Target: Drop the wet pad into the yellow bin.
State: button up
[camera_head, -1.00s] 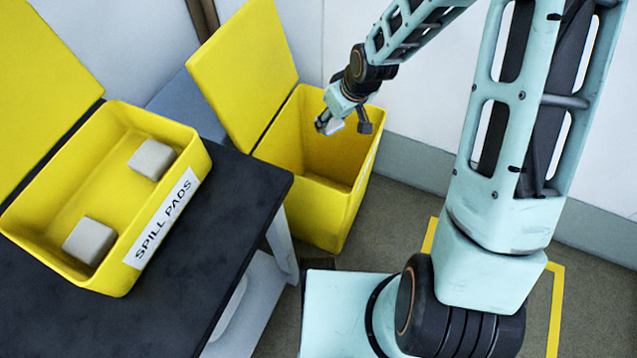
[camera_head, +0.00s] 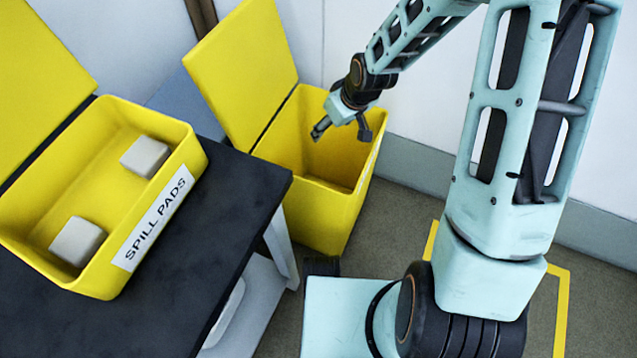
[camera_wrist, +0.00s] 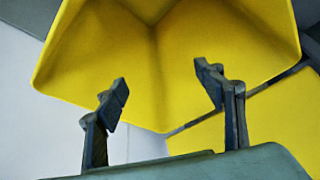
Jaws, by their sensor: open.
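The yellow bin (camera_head: 318,210) stands on the floor beyond the dark table, with its lid raised at the back left. My gripper (camera_head: 343,133) is over the bin's mouth, with its fingers apart and nothing visible between them. In the wrist view my gripper (camera_wrist: 163,85) also shows empty fingers, with the yellow inner walls of the bin (camera_wrist: 190,50) in front of them. No pad shows in the visible part of the bin's inside; its floor is partly hidden.
A yellow box (camera_head: 188,205) labelled SPILL PADS sits on the dark table (camera_head: 225,215) at left, lid open. It holds two pale pads, one farther back (camera_head: 145,157) and one nearer (camera_head: 78,242). A white wall (camera_head: 420,105) rises behind the bin.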

jog(key=shift+r, duration=0.1)
jog(key=v, duration=1.1)
jog(key=shift+r, duration=0.4)
jog(key=shift+s+d, duration=0.1)
